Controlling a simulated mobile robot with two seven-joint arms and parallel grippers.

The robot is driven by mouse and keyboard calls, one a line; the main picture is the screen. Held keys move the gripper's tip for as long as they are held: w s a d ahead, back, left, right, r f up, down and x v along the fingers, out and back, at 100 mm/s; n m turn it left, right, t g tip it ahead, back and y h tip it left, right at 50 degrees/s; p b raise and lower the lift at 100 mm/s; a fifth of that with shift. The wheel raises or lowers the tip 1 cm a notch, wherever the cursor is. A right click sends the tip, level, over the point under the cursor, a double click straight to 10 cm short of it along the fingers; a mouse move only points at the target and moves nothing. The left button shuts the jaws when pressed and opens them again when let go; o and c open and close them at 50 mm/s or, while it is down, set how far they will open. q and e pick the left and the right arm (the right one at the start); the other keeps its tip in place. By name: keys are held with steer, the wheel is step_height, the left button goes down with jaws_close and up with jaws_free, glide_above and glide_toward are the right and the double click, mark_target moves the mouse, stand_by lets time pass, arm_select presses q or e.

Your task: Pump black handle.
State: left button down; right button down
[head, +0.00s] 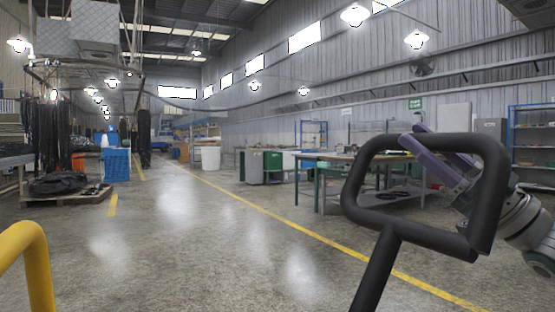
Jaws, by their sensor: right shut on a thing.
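The black handle (489,205) stands at the right of the head view, close to me. It is a rounded loop on top of a slanted black shaft that runs down out of the picture. My right gripper (417,137) reaches in from the right, with its purple fingers at the top bar of the loop. It is shut on the handle, and the bar hides part of the fingers. My left gripper is not in view.
A yellow tube (38,265) curves up at the lower left, close to me. A workbench (345,158) with green legs stands behind the handle. A pallet (85,198) with black hoses lies at the left. The floor between is clear.

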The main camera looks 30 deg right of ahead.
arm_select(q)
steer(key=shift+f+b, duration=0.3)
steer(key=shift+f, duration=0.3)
arm_select(e)
steer(key=shift+d+f, duration=0.3)
steer(key=shift+d, duration=0.25)
steer(key=c, duration=0.6)
jaws_free()
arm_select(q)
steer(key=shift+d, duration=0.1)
arm_select(e)
steer(key=shift+f, duration=0.15)
